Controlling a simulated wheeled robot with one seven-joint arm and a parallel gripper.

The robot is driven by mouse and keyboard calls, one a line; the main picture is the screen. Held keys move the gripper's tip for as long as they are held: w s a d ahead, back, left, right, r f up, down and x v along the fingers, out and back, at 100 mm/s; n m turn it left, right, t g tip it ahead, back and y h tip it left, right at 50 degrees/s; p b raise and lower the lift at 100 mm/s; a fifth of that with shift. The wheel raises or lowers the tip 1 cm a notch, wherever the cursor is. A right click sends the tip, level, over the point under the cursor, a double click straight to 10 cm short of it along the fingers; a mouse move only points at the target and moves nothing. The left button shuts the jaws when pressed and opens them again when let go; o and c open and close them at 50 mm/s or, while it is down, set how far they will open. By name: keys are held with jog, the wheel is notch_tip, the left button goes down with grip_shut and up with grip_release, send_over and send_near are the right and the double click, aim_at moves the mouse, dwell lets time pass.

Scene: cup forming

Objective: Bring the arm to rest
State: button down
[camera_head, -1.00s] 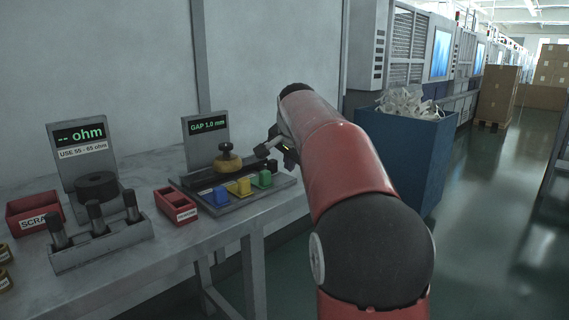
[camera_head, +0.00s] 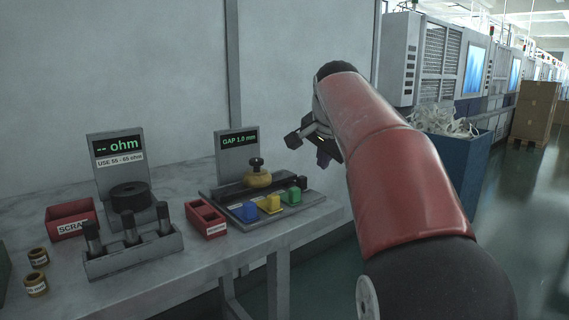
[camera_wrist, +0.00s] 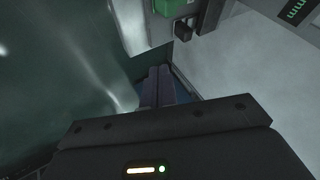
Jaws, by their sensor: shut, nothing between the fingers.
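My gripper (camera_wrist: 158,84) is shut and empty, its two fingers together in the wrist view. In the head view my gripper (camera_head: 322,156) hangs off the end of my red arm, to the right of the gap gauge station (camera_head: 238,153) and apart from it. Its fingertips are small and partly hidden by the arm there. The wrist view looks down past the fingers at the floor, with the bench edge and a green block (camera_wrist: 172,7) at the top.
The bench (camera_head: 150,284) holds the ohm meter station (camera_head: 117,160), a scrap bin (camera_head: 70,220), a rack of dark cylinders (camera_head: 135,255), a small red tray (camera_head: 205,219) and coloured blocks (camera_head: 270,204). A blue bin (camera_head: 463,165) of scrap stands behind my arm. Open floor lies right.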

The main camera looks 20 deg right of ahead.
jog(key=s+a+f+n, duration=0.4)
jog(key=s+f, duration=0.4)
jog(key=s, duration=0.1)
jog(key=s+a+f+n+g+y, duration=0.1)
jog(key=s+a+f+n, duration=0.3)
jog(key=s+f, duration=0.3)
jog(key=s+a+f+n+y, duration=0.1)
jog(key=s+a+f+n, duration=0.3)
jog(key=s, duration=0.8)
notch_tip(320, 180, down, 5)
jog(key=shift+s+a+r+n, duration=0.2)
jog(key=shift+a+n, duration=0.2)
jog(key=shift+a, duration=0.8)
